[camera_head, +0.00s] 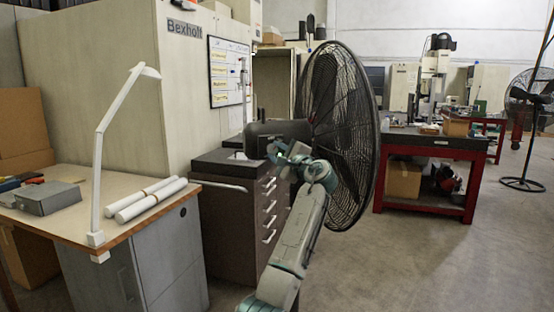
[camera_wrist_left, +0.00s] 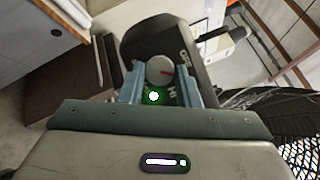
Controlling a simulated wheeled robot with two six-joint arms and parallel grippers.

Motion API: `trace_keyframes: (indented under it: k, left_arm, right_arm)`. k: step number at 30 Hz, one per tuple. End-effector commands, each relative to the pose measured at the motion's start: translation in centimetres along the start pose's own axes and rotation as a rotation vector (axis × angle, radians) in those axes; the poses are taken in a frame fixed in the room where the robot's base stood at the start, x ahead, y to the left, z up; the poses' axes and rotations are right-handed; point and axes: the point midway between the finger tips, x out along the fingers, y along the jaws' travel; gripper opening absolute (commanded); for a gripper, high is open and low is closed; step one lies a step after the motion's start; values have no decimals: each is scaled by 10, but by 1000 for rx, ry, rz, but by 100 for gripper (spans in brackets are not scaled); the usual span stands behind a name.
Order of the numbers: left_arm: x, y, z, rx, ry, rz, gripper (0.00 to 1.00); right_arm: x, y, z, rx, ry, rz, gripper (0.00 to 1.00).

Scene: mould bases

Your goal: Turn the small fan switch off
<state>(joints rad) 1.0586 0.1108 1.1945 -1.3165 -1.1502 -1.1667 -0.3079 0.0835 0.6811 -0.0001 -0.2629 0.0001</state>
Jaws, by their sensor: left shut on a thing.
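The near fan (camera_head: 345,130) stands in the middle of the head view, its round black cage turned to the right. Its dark motor housing (camera_head: 275,132) is behind the cage and also shows in the left wrist view (camera_wrist_left: 142,42). A round grey switch knob (camera_wrist_left: 159,71) with a red mark sits on the housing, with pale lettering beside it. My left gripper (camera_head: 290,155) is at the housing. In the left wrist view its two blue-grey fingers (camera_wrist_left: 160,84) are on either side of the knob, shut on it. The arm hides part of the housing in the head view. My right gripper is not in view.
A dark drawer cabinet (camera_head: 238,215) stands behind and left of the fan. A workbench (camera_head: 80,178) with a white lamp (camera_head: 108,140) is at left. A red-framed table (camera_head: 425,140) and another fan (camera_head: 532,95) are at right.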

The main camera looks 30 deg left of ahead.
Motion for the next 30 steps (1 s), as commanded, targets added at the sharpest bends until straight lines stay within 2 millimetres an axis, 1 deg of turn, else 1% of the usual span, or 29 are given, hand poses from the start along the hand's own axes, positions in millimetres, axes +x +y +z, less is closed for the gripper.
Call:
trace_keyframes:
  k: [6,15,21,30]
  left_arm:
    - [0,-1,0,-189,15,83,7]
    - [0,-4,2,-414,30,180,7]
    - [0,-4,2,-518,38,225,7]
    - [1,-4,2,-592,44,256,7]
  right_arm:
    - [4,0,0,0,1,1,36]
    - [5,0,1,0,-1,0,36]
    - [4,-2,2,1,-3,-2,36]
    - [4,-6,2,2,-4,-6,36]
